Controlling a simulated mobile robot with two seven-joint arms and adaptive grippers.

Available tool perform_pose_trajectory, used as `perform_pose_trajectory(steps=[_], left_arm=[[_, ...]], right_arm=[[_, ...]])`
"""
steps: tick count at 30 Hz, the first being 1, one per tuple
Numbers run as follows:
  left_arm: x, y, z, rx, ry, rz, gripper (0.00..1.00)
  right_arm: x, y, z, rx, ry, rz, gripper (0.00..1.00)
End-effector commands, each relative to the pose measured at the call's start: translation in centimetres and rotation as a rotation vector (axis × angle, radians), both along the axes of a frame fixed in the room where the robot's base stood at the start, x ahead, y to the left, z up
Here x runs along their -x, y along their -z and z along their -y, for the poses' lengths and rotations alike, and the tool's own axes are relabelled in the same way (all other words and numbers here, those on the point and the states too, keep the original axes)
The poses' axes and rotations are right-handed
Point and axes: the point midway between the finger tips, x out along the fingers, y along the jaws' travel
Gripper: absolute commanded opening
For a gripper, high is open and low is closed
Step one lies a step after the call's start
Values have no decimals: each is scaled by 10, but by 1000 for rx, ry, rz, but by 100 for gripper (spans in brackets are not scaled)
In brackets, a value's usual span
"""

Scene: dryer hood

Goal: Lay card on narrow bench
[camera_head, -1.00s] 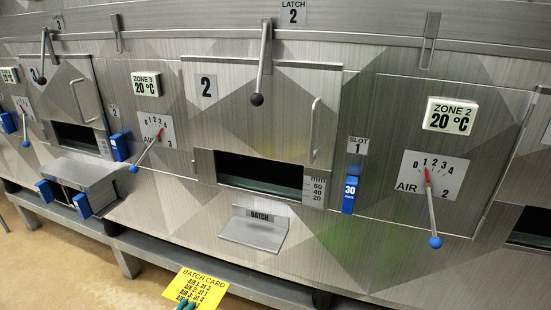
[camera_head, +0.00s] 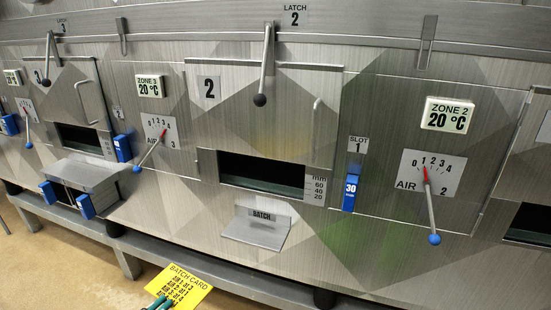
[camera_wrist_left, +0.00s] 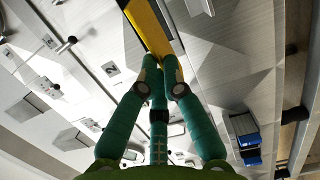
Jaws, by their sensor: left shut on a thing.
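The yellow batch card (camera_head: 184,287) is at the bottom of the head view, printed side facing up toward the camera. My left gripper (camera_head: 161,302) is shut on its lower edge; only the green fingertips show there. In the left wrist view the green fingers (camera_wrist_left: 162,72) close on the card (camera_wrist_left: 148,27), which is seen nearly edge-on. The narrow bench (camera_head: 250,284) is a long grey ledge along the foot of the machine. The card overlaps the bench's front edge in the picture; I cannot tell whether they touch. My right gripper is out of view.
A small metal shelf marked BATCH (camera_head: 256,232) juts from the panel above the bench. An open slot (camera_head: 262,174), air levers (camera_head: 432,212) and a blue tag (camera_head: 350,192) are on the panel. A box with blue handles (camera_head: 82,180) stands out at left. The bench right of the card looks clear.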

Motion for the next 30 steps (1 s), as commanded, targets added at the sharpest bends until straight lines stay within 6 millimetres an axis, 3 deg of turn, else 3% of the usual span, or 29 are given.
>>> perform_pose_trajectory(steps=[4, 23, 30], left_arm=[[3, -14, 16, -2, -43, 1, 0], [16, -44, 42, 4, -208, -3, 0], [39, -52, 52, 6, -375, -7, 0]], right_arm=[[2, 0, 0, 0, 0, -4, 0], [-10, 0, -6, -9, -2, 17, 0], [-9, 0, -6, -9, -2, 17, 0]])
